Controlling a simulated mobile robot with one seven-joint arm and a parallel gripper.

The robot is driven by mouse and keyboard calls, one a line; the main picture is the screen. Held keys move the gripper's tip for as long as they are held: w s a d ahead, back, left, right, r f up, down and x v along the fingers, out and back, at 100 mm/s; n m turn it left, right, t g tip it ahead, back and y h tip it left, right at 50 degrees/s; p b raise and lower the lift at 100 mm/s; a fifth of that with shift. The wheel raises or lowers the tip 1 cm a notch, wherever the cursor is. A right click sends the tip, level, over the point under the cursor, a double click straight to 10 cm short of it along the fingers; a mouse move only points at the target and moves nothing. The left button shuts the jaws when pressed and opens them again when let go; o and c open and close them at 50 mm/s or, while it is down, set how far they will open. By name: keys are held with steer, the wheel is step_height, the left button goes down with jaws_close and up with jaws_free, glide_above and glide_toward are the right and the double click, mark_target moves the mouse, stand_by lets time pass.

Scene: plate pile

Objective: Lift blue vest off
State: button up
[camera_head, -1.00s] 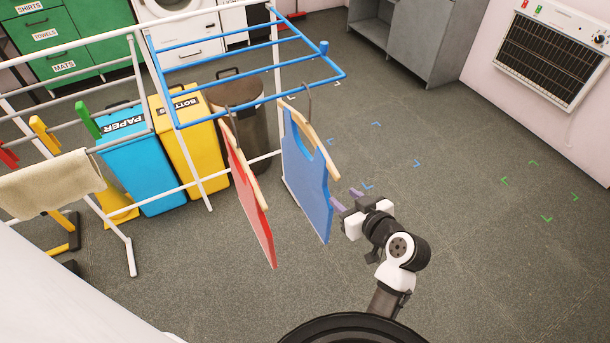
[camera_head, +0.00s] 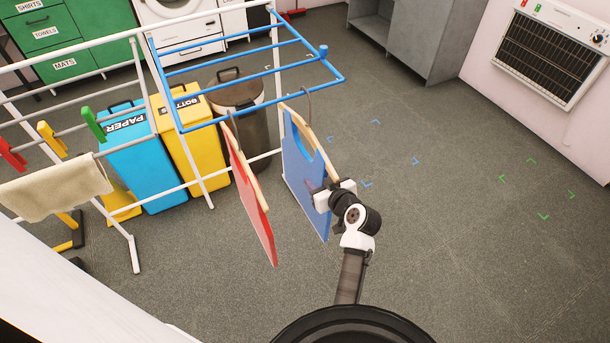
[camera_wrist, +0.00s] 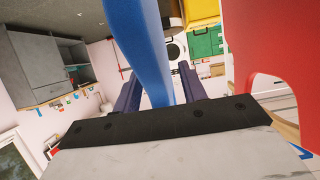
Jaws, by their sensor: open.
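The blue vest (camera_head: 303,165) hangs upright on a wooden hanger whose metal hook is on the blue rail section (camera_head: 333,79) of the drying rack. My gripper (camera_head: 318,198) is at the vest's right edge in the head view, and its fingers are partly hidden there. In the wrist view the blue vest (camera_wrist: 143,45) shows edge-on and runs down between the two dark fingers of my gripper (camera_wrist: 159,95). The fingers are apart, one on either side of it. I cannot tell whether they touch it.
A red vest (camera_head: 250,200) hangs close to the left of the blue one and fills the right of the wrist view (camera_wrist: 275,60). Blue and yellow bins and a dark bin stand behind the rack. The floor to the right is clear, with coloured corner marks.

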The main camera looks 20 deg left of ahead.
jaws_close()
steer(key=shift+r, duration=0.15)
stand_by(0.4)
